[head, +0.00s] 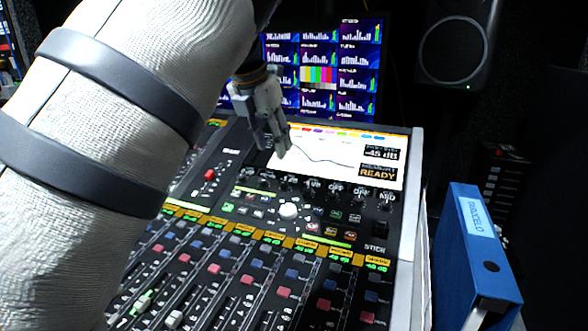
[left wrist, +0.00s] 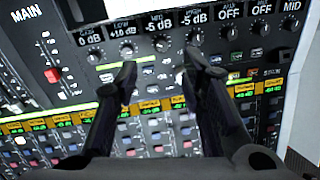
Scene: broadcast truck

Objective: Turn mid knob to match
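The mixing console carries a row of small dark knobs under readouts. The mid knob (left wrist: 162,44) sits under a readout that appears to say MID -5 dB; it also shows in the head view (head: 287,189). My left gripper (head: 270,146) hangs over the console in front of the console screen (head: 325,155). In the left wrist view its two fingers (left wrist: 160,68) are apart with nothing between them. The mid knob lies beyond the fingertips, within the gap as seen there. The screen shows a dark curve, a dB value and READY. My right gripper is not in view.
Several coloured faders (head: 285,293) fill the lower console. A blue binder (head: 470,250) stands at the right. A monitor (head: 355,60) and a speaker (head: 453,50) are behind.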

